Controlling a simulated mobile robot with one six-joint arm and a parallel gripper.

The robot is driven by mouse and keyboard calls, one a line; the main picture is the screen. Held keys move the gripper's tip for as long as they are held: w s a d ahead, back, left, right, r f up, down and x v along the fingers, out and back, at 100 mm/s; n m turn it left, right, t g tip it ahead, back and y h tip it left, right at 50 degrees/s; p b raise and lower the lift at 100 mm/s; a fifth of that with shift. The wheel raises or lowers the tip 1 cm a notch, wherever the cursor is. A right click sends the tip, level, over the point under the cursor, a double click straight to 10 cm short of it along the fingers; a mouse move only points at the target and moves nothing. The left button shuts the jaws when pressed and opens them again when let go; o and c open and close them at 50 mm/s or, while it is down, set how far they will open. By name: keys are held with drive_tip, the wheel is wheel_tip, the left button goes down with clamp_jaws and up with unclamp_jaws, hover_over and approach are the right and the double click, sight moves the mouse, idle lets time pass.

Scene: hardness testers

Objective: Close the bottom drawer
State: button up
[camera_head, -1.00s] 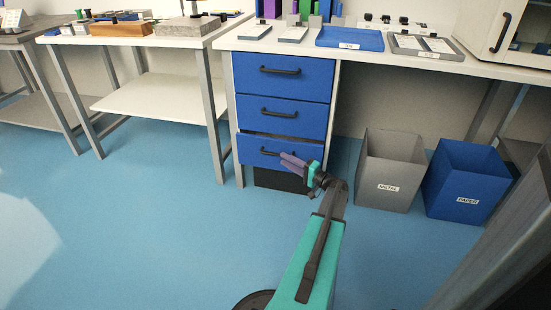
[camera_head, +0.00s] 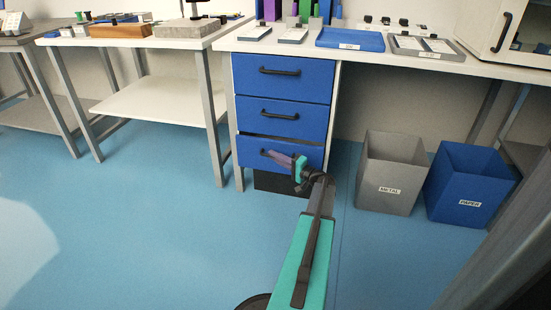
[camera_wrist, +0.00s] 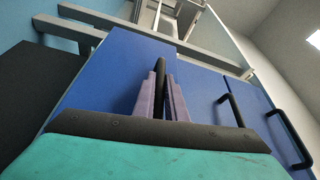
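The bottom drawer (camera_head: 250,152) of the blue drawer unit stands slightly open, with a dark gap above its front. It also shows in the wrist view (camera_wrist: 110,75) as a blue front. Its black handle (camera_wrist: 160,75) runs between the two purple fingers of my gripper (camera_wrist: 165,90), which lie close on either side of it. In the head view my gripper (camera_head: 282,159) is at the drawer's front and hides the right part of the handle. The fingers look shut on the handle.
Two shut blue drawers (camera_head: 290,92) are above, each with a black handle. A grey METAL bin (camera_head: 385,190) and a blue PAPER bin (camera_head: 465,185) stand to the right. The worktop (camera_head: 245,46) overhangs the unit. Floor (camera_head: 150,200) to the left is clear.

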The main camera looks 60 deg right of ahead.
clamp_jaws()
drive_tip(key=shift+w+d, duration=0.25)
drive_tip(key=shift+d, duration=0.65)
drive_tip(key=shift+w+d, duration=0.25)
drive_tip(key=shift+d, duration=0.65)
drive_tip(key=o, duration=0.5)
unclamp_jaws()
drive_tip(key=shift+d, duration=0.1)
drive_tip(key=shift+o, duration=0.2)
drive_tip(key=p, duration=0.5)
approach(278, 151)
drive_tip(key=s, duration=0.3)
drive_tip(key=shift+s+f, duration=0.4)
